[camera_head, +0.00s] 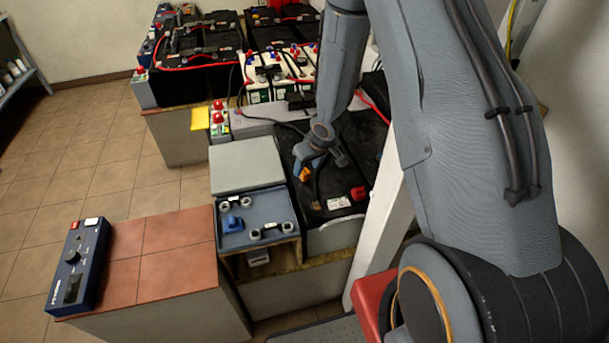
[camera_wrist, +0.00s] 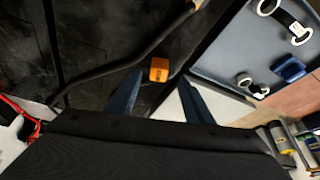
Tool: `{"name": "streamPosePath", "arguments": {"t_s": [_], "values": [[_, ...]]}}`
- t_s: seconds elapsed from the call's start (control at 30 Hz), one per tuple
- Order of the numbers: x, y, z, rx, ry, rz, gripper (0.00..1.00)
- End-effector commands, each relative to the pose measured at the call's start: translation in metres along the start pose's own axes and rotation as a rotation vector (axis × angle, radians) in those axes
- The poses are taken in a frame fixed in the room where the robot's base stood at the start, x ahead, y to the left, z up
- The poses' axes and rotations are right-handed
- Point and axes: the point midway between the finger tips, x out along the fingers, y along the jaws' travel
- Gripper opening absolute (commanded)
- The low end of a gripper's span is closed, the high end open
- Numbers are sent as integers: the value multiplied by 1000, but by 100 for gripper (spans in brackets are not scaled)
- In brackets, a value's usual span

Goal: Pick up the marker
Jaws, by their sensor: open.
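A small orange block (camera_wrist: 159,70) with dark print lies on a black battery top (camera_wrist: 95,40), beside a dark cable. It may be the marker; I see no pen-shaped marker. In the head view the orange block (camera_head: 304,174) shows just below my gripper (camera_head: 303,163). In the wrist view my gripper (camera_wrist: 161,82) is open, with one blue finger on each side of the block's near end. Nothing is held. I cannot tell how high the fingertips are above the battery.
A grey-blue tray (camera_head: 262,238) with a blue clip (camera_head: 232,222) and ring-ended straps stands left of the battery. A grey lid (camera_head: 247,165) lies behind it. A blue meter box (camera_head: 78,265) sits on the tiled block (camera_head: 165,240). More batteries (camera_head: 200,75) stand at the back.

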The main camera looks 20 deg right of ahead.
Motion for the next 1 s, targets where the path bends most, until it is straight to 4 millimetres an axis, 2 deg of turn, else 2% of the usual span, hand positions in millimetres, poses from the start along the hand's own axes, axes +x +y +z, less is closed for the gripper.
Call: {"name": "streamPosePath", "arguments": {"t_s": [0.3, 0.63, 0.67, 0.9, 1.0], "values": [[36, 2, 4, 0, -1, 0, 47], [42, 2, 3, 1, 0, 1, 47], [42, 2, 3, 1, 0, 1, 45], [41, 2, 3, 1, 0, 1, 5], [41, 2, 3, 1, 0, 1, 3]]}}
